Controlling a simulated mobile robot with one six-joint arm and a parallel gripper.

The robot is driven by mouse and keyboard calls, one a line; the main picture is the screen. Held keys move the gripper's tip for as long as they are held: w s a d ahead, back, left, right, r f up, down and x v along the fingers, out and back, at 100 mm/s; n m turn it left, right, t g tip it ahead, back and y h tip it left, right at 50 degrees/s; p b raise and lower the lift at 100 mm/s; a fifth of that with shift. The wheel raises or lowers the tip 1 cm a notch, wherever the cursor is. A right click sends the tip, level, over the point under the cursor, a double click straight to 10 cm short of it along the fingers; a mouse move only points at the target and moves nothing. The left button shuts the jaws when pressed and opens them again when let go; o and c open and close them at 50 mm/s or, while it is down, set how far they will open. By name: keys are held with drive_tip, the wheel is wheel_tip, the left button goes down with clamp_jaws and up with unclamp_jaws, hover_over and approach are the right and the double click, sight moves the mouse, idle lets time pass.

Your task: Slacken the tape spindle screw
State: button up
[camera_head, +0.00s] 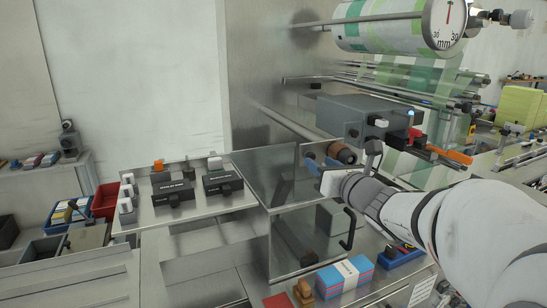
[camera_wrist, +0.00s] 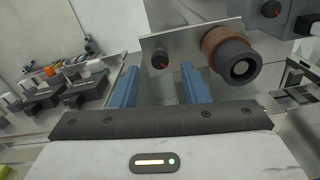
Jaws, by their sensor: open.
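In the wrist view, a brown tape roll (camera_wrist: 215,43) sits on a spindle with a thick black round end (camera_wrist: 239,62). I cannot tell for sure which of these is the spindle screw. My gripper (camera_wrist: 160,70) is open, with its two blue fingers apart. The knob appears between the fingertips, beyond them, and nothing is held. In the head view, my gripper (camera_head: 318,165) is beside the brown roll (camera_head: 343,152), whose knob is hidden.
A grey box (camera_head: 350,115) with knobs is above the roll. A clear guard panel (camera_head: 300,235) stands below my gripper. Black labelled blocks (camera_head: 172,193) lie on the left bench. A blue and pink stack (camera_head: 345,276) lies below.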

sight(310, 156)
drive_tip(key=shift+x, duration=1.35)
drive_tip(key=shift+s, duration=0.1)
drive_tip(key=shift+c, duration=0.3)
